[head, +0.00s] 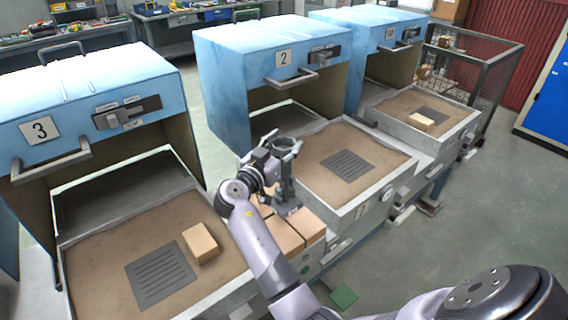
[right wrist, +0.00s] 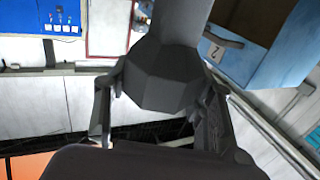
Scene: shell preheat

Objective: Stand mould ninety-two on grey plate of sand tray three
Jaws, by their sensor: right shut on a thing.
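My right gripper (head: 279,152) is shut on a dark grey faceted piece with a stem (right wrist: 165,75), which looks like a mould; no number is readable on it. In the head view the grey piece (head: 286,188) shows above tan blocks between trays two and three; whether it touches them cannot be told. Both fingers of the right gripper (right wrist: 158,88) flank it in the right wrist view. Sand tray three (head: 85,262) is at the lower left, below the hood marked 3. Its grey slotted plate (head: 160,274) lies bare in the sand. My left gripper is not in view.
A tan block (head: 200,243) sits on the sand beside the plate's right corner. Several tan blocks (head: 283,234) line the ledge between trays. Blue hood three (head: 85,105) rises behind tray three. Tray two (head: 400,172) has an empty plate (head: 346,165).

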